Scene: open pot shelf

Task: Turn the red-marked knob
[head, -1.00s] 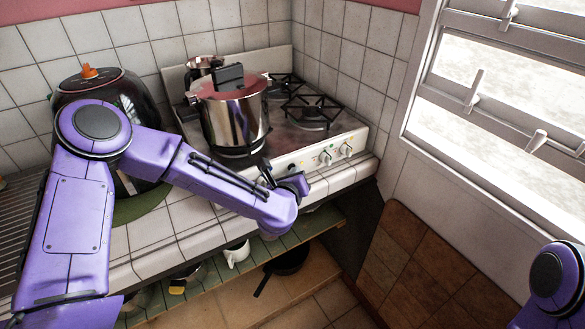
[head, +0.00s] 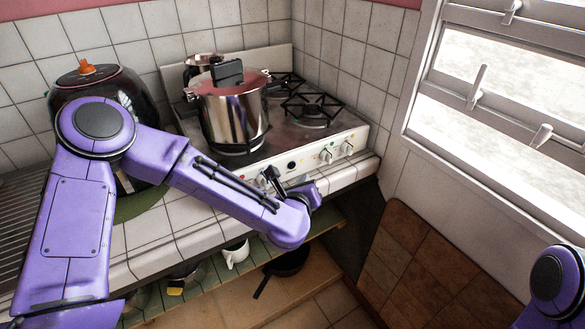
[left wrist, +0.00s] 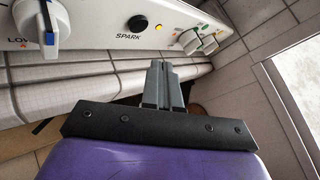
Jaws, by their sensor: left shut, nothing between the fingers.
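My left gripper (head: 271,174) is in front of the stove's front panel, at the counter edge. In the left wrist view its fingers (left wrist: 163,83) are together and empty, pointing toward the panel below the black spark button (left wrist: 138,23). A white knob (left wrist: 44,18) with a small red mark beside its grip and blue marks shows at the upper left of that view, left of the fingers and apart from them. In the head view I cannot make this knob out behind my gripper. My right gripper is out of view.
Two knobs with green marks (left wrist: 188,41) are right of the spark button; they show in the head view too (head: 326,156). A steel pot (head: 233,118) stands on the stove. A shelf with a dark pan (head: 288,262) and a white cup (head: 236,254) is below the counter.

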